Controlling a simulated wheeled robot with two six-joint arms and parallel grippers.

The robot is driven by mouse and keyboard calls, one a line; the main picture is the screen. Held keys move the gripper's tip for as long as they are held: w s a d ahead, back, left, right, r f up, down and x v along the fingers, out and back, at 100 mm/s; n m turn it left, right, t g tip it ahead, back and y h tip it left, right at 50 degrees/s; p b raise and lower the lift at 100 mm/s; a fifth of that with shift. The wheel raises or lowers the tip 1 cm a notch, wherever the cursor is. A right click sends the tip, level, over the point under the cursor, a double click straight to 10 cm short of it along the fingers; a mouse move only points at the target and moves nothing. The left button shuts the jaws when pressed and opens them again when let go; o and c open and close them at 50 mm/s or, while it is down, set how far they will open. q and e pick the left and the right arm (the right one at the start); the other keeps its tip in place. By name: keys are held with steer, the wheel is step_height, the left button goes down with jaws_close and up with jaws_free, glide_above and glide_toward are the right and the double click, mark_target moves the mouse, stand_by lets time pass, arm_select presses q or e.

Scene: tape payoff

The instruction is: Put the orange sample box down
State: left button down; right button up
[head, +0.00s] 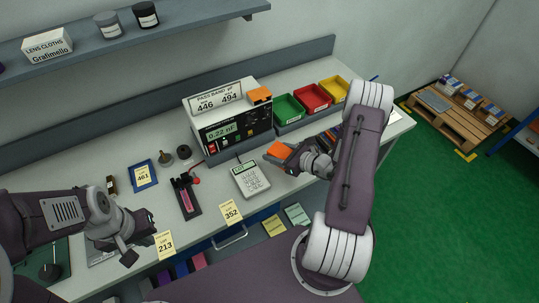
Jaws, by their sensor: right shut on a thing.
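My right gripper (285,158) is shut on an orange box (278,150), which shows at its fingertips above the worktable, to the right of the calculator (251,180). The picture does not clearly show whether the box touches the table. My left gripper (143,238) is open and empty over the front left of the table, near the yellow card marked 213 (165,245).
Green (289,109), red (312,98) and yellow (335,89) bins stand right of the meter. A black fixture with a pink strip (185,197), a blue-framed card 461 (143,175) and card 352 (231,211) lie on the worktable (215,178). A shelf (150,35) overhangs at the back.

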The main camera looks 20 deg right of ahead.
steer(key=shift+w+d+f, duration=0.1)
steer(key=shift+w+f, duration=0.3)
steer(key=shift+w, duration=0.25)
steer(key=shift+w+d+f, duration=0.1)
steer(key=shift+w+f, duration=0.25)
steer(key=shift+w, duration=0.25)
step_height(320, 180, down, 3)
steer(key=shift+a+f+p, duration=0.15)
steer(key=shift+p, duration=0.2)
steer(key=shift+f, duration=0.4)
steer(key=shift+f, duration=0.15)
steer(key=o, duration=1.5)
steer(key=shift+c, duration=0.2)
